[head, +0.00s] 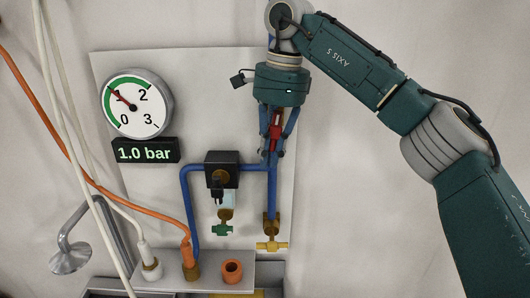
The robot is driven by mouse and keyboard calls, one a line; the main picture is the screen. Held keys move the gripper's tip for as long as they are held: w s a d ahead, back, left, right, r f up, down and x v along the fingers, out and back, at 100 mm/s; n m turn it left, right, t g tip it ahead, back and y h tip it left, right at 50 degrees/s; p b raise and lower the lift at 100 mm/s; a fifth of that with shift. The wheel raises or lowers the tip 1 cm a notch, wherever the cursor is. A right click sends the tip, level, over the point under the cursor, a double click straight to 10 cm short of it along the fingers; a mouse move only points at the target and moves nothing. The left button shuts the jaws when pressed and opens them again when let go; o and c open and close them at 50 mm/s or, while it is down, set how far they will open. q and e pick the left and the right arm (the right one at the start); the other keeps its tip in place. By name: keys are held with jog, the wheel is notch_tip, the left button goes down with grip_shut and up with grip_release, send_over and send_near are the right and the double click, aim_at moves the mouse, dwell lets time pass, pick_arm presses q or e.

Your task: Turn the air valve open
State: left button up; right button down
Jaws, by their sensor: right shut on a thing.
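My right gripper (274,152) reaches down from the top and is shut on a red handle (276,131), which shows between its fingers. The handle stands close to upright, in line with the blue pipe (271,195) below it. I take this to be the air valve's handle; the fingers hide the valve body. A round gauge (137,104) at the left has its red needle near 1. The display (146,152) below it reads 1.0 bar. My left gripper is not in view.
A black box fitting (222,169) sits on the blue pipe, with a green tap (222,230) below. A yellow tap (272,246) ends the right pipe. An orange hose (125,199) and pale cables (66,120) hang at the left. A grey bracket (215,284) holds several connectors.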

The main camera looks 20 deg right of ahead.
aim_at(277, 108)
jog(key=shift+d+r+h, duration=0.2)
jog(key=shift+r+h, duration=0.1)
dwell(0.4)
jog(key=c, duration=1.9)
grip_release()
jog(key=shift+c, duration=0.2)
jog(key=shift+o, duration=1.1)
jog(key=shift+d+f, duration=0.1)
jog(key=shift+f, duration=0.05)
jog(key=r, duration=1)
jog(key=shift+s+d+r, duration=0.25)
jog(key=shift+w+d+r, duration=0.1)
jog(key=shift+w+r, duration=0.05)
jog(key=shift+r, duration=0.6)
